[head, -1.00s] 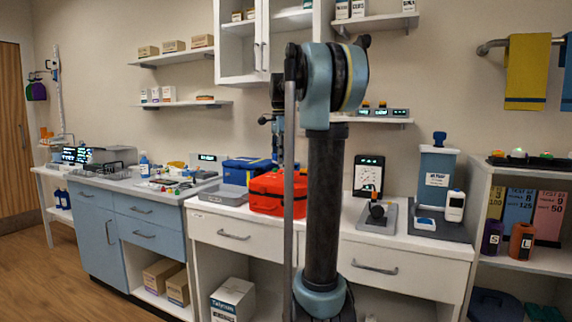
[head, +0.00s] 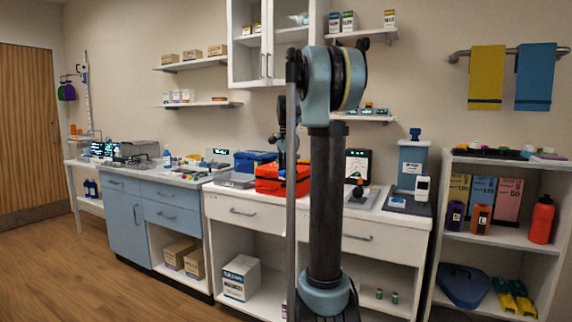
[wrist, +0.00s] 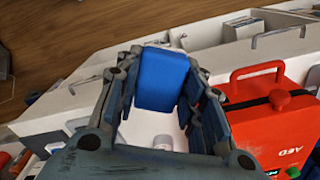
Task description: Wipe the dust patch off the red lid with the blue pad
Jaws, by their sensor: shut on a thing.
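My gripper (wrist: 162,65) is shut on the blue pad (wrist: 162,85), held between its two fingers in the wrist view. In the head view the red case (head: 270,182) stands on the white counter, partly behind my arm. I cannot make out a dust patch on its red top. In the head view my arm hides most of the gripper.
A blue box (head: 250,161) and a grey tray (head: 233,180) stand left of the red case. A black-framed dial (head: 357,165) and a blue-grey canister (head: 411,165) stand to the right. Shelves (head: 205,65) hang above the counter. Wooden floor is clear at the left.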

